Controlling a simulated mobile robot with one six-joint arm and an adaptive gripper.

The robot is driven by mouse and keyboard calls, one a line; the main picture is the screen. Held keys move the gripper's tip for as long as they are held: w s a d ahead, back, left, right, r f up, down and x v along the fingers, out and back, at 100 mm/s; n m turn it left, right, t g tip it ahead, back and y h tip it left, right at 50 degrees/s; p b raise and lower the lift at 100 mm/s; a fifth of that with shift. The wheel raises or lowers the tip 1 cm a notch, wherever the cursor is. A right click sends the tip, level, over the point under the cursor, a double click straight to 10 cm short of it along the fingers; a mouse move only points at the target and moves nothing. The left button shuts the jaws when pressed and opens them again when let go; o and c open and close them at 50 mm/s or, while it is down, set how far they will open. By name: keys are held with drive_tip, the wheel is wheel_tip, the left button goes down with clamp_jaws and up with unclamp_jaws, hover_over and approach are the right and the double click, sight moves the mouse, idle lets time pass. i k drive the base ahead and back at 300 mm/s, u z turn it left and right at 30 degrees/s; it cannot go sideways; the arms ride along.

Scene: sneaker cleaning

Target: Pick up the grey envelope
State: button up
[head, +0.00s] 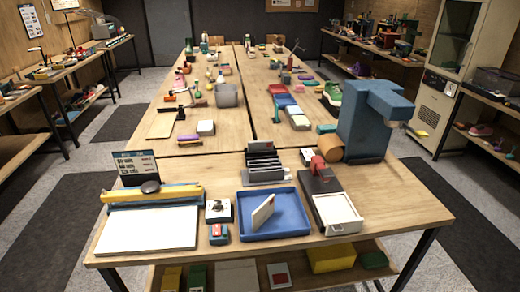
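A pale, off-white to grey flat piece like an envelope (263,212) stands tilted in a shallow blue tray (284,230) at the front middle of the table. It has a small reddish mark. Behind the tray, a dark rack (265,178) holds several upright flat pieces, some pale or grey. I cannot tell for sure which of these is the grey envelope. My gripper is not in view.
A large blue machine (365,135) stands right of the rack. A dark device with a white tray (338,211) is right of the blue tray. A white board (148,230) with a yellow bar lies left. Bare wood (405,205) shows at front right.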

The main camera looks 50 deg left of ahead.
sight(265, 145)
drive_tip(key=u, duration=0.1)
drive_tip(key=k, duration=1.05)
drive_tip(key=u, duration=1.8)
drive_tip(key=i, duration=0.95)
